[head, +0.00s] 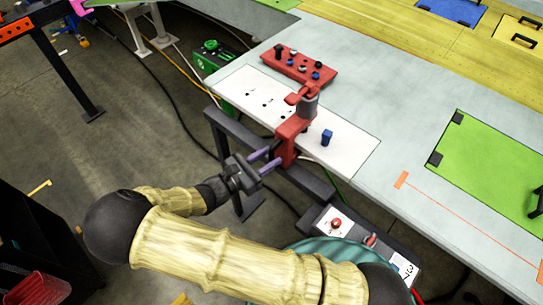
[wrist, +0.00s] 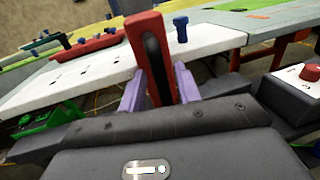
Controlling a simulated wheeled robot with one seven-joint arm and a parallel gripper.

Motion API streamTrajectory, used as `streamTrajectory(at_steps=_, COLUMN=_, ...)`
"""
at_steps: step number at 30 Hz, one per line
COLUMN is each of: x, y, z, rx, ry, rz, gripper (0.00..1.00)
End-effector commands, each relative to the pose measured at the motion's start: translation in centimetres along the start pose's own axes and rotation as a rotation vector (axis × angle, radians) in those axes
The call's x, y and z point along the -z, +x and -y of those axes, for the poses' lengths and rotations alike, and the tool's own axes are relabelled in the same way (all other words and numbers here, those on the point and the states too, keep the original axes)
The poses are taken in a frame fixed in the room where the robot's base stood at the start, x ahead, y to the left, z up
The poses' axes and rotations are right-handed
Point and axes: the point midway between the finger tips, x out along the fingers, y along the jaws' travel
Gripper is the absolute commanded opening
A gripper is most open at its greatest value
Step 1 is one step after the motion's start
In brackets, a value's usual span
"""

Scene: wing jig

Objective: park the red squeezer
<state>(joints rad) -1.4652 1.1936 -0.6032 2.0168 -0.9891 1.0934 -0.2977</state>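The red squeezer (head: 292,138), with a grey cylinder and a red jaw at its top, is upright at the near edge of a white board (head: 345,150). My gripper (head: 272,159) comes from the lower left, its two purple fingers at the squeezer's lower handle. In the wrist view, the red handle (wrist: 151,55) with its dark strip stands between the fingers (wrist: 160,92), which appear to press both sides. The squeezer's foot is hidden, and I cannot tell whether it touches the board.
A blue peg (head: 326,137) stands on the board right of the squeezer. A red block with several knobs (head: 300,65) lies behind it. Dark holes mark the board's left part. A green panel (head: 495,165) lies right. A control box with a red button (head: 335,222) sits below the table edge.

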Motion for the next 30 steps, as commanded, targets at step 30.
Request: streamTrajectory(at_steps=30, x=0.1, y=2.0, z=-0.4, rx=0.006, ry=0.0, rz=-0.001, gripper=0.0)
